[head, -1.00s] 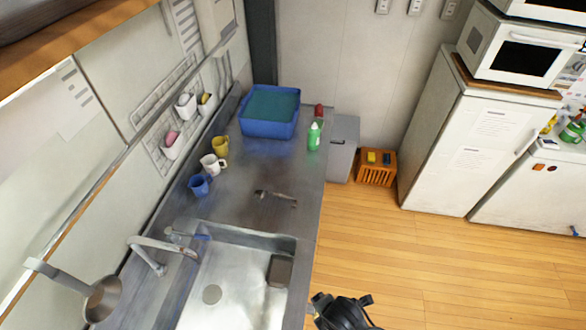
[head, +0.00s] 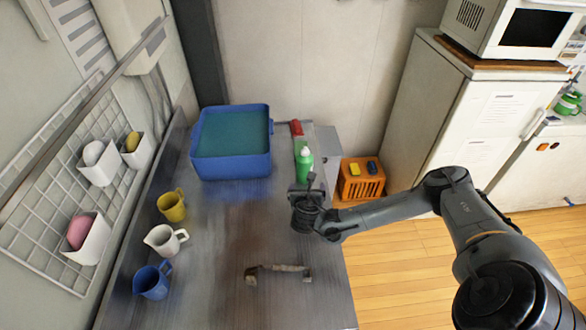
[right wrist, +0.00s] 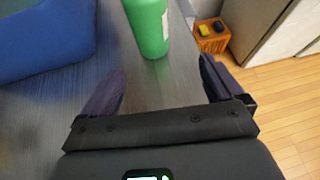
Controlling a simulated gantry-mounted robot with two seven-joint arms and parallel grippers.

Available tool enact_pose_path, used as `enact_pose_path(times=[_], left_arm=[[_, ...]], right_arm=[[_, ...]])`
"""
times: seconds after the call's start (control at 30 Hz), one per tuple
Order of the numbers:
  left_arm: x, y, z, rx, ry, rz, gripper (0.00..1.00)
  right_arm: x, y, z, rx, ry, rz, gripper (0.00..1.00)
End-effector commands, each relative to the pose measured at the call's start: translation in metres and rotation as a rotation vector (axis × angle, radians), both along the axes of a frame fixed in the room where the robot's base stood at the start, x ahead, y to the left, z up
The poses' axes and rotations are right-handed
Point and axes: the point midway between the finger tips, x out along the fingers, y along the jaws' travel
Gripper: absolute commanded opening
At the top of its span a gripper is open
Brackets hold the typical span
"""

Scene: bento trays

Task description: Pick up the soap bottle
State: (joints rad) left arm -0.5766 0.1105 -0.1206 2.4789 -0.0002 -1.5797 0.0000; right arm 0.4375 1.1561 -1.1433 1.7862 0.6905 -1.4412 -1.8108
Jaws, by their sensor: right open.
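A green soap bottle (head: 304,166) with a white top stands upright near the right edge of the metal counter. In the right wrist view the bottle (right wrist: 148,22) stands beyond the fingers, a little left of the middle between them, with its top cut off. My right gripper (head: 306,190) is just in front of the bottle and covers its lower part in the head view. In the right wrist view its fingers (right wrist: 160,88) are wide apart with nothing between them. My left gripper is not in view.
A blue basin (head: 232,175) stands left of the bottle, and a red object (head: 296,128) lies behind it. Yellow (head: 171,206), white (head: 165,240) and blue (head: 152,282) cups line the left side. A handle-like fitting (head: 278,270) is on the counter in front.

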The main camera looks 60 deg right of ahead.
Motion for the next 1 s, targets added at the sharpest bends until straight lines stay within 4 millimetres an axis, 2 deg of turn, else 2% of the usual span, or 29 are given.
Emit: enact_pose_path(times=[0.03,0.13,0.27,0.43,0.8,1.0], left_arm=[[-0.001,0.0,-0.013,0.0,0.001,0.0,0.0],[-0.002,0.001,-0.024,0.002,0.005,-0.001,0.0],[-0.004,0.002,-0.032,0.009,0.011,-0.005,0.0],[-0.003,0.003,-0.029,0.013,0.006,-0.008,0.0],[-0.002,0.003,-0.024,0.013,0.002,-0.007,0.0],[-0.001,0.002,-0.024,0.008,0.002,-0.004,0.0]], right_arm=[[0.006,-0.009,0.001,-0.018,-0.019,-0.004,0.94],[0.015,-0.02,0.014,-0.039,-0.055,-0.013,0.94],[0.027,-0.026,0.026,-0.047,-0.093,-0.019,0.94],[0.037,-0.033,0.027,-0.046,-0.105,-0.018,0.94],[0.054,-0.064,0.011,-0.045,-0.104,-0.019,0.94],[0.058,-0.07,0.007,-0.043,-0.103,-0.019,0.94]])
